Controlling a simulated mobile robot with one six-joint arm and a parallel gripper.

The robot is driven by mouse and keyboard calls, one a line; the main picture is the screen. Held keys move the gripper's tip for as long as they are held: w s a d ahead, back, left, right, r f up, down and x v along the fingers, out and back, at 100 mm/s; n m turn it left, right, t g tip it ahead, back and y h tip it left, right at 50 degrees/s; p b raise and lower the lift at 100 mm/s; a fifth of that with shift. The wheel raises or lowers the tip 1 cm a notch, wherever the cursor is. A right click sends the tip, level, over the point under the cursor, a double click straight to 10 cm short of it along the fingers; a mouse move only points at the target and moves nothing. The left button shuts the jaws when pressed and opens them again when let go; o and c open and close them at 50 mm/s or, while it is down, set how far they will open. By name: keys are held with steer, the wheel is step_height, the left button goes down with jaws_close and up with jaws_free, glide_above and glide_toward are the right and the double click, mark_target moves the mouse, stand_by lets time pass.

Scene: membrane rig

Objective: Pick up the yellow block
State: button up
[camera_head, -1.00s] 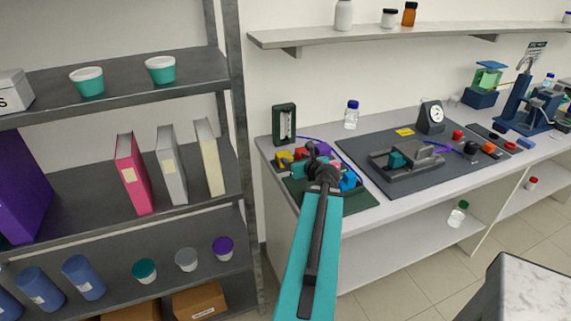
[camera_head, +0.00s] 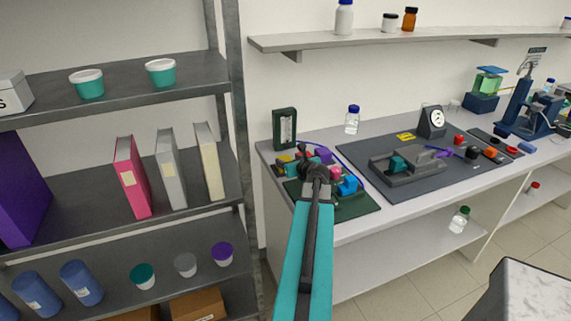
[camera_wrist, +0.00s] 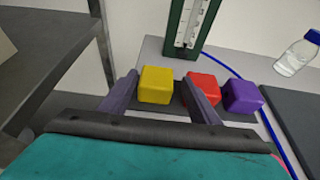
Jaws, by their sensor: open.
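The yellow block (camera_wrist: 156,85) sits on the bench in the wrist view, between and just beyond the two fingers of my gripper (camera_wrist: 160,95). The left finger is close to its left side, and the right finger is apart from its right side, near the red block (camera_wrist: 202,88). My gripper is open and empty. In the head view the yellow block (camera_head: 284,158) shows small at the left end of the bench, partly hidden by my gripper (camera_head: 303,158).
A purple block (camera_wrist: 242,96) lies right of the red one. A green gauge (camera_wrist: 190,25) stands behind the blocks. A blue block (camera_head: 348,185) lies on the dark green mat (camera_head: 355,207). The grey shelf's post (camera_head: 238,130) is close on the left.

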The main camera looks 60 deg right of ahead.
mark_target(284, 158)
steer(key=shift+w, duration=0.1)
stand_by(0.3)
steer(key=shift+p+x, duration=1)
steer(key=shift+x, duration=1.6)
steer(key=shift+a+f, duration=0.1)
steer(key=shift+f, duration=0.05)
steer(key=shift+c, duration=0.2)
steer(key=c, duration=0.9)
